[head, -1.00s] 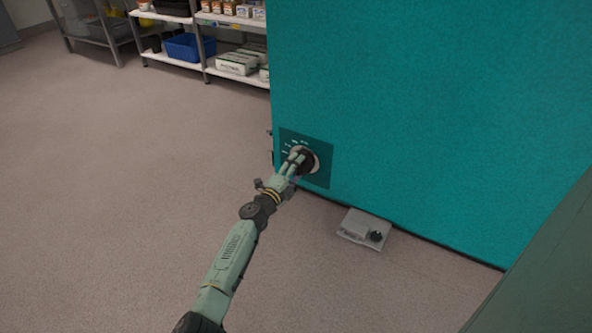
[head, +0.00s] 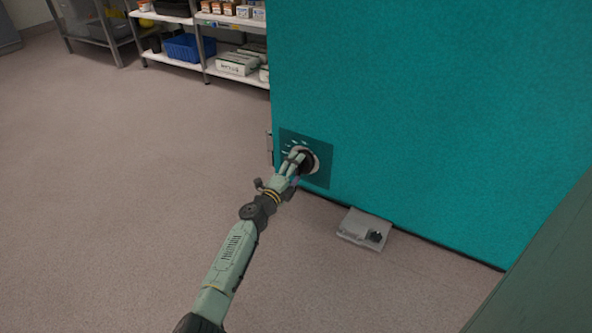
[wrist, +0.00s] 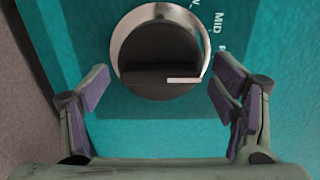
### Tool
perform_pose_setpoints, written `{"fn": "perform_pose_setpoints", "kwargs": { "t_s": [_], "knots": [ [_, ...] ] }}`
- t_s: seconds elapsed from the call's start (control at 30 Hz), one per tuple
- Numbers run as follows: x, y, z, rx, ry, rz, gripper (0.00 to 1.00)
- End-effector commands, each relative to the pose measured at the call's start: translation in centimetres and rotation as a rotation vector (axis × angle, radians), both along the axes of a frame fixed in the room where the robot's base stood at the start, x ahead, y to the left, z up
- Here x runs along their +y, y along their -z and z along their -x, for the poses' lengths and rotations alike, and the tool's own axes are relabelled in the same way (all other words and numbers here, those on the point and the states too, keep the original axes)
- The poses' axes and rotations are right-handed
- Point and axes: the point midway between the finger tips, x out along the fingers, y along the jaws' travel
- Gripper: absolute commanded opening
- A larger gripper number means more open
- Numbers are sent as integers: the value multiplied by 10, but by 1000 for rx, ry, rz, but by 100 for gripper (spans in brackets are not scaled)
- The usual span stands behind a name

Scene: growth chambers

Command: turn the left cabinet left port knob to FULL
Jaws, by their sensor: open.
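The port knob (wrist: 155,50) is a dark round dial in a silver ring on a darker teal panel (head: 321,172) of the teal cabinet (head: 430,110). In the wrist view its white pointer line lies to the right, a little below the knob's middle. The label MID shows at the knob's upper right, with other lettering cut off; I cannot read FULL. My gripper (wrist: 158,85) is open, with its fingers apart on the left and right of the knob's lower part. I cannot tell whether they touch it. In the head view my gripper (head: 297,158) partly covers the knob.
A grey box-like piece (head: 364,229) sits on the floor at the cabinet's base. White shelves (head: 172,60) with a blue bin (head: 190,47) and boxes stand at the back left. The floor (head: 120,190) left of my arm is clear. A dark green surface fills the lower right.

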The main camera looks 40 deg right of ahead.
Motion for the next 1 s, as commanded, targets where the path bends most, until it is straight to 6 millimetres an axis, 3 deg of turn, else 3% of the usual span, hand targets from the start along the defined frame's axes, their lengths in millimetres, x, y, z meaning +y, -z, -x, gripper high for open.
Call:
{"fn": "perform_pose_setpoints", "kwargs": {
  "t_s": [0.23, 0.37, 0.7, 0.87, 1.0],
  "knots": [
    [0, -1, 0, 0, 0, 1, 80],
    [0, -12, -1, -3, 0, 1, 80],
    [2, -84, -4, -10, -1, 8, 80],
    [2, -104, -3, -8, 0, 9, 80],
    [0, -108, -1, -4, 1, 7, 80]
  ]
}}
